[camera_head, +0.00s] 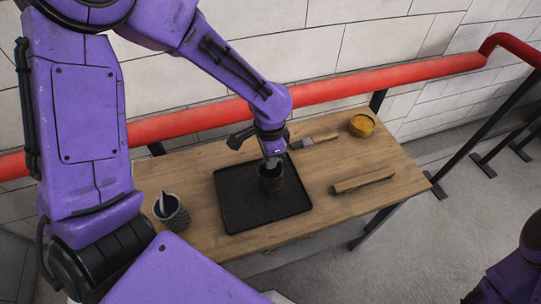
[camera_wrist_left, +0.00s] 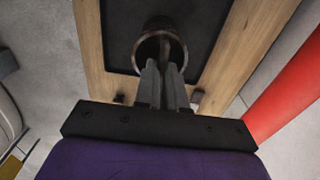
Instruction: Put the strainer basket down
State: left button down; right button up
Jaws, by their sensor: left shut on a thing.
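The strainer basket (camera_head: 269,182) is a dark, round, open-topped cup over the black tray (camera_head: 236,212) on the wooden table. My left gripper (camera_head: 270,163) comes down on it from above and is shut on it. In the left wrist view the basket's brownish rim (camera_wrist_left: 172,34) shows at the fingertips of my left gripper (camera_wrist_left: 166,70). The basket looks upright. I cannot tell whether its bottom touches the tray. Of my right arm only a dark purple part shows at the lower right edge; its gripper is out of view.
A dark mesh cup (camera_head: 171,212) with a light handle in it stands left of the tray. A red pipe (camera_head: 345,86) runs behind the table (camera_head: 325,212).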

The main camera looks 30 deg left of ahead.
pick_arm(q)
jog(key=shift+f, duration=0.2)
jog(key=c, duration=1.2)
grip_release()
notch_tip(320, 180, up, 12)
jog(key=shift+r, duration=0.2)
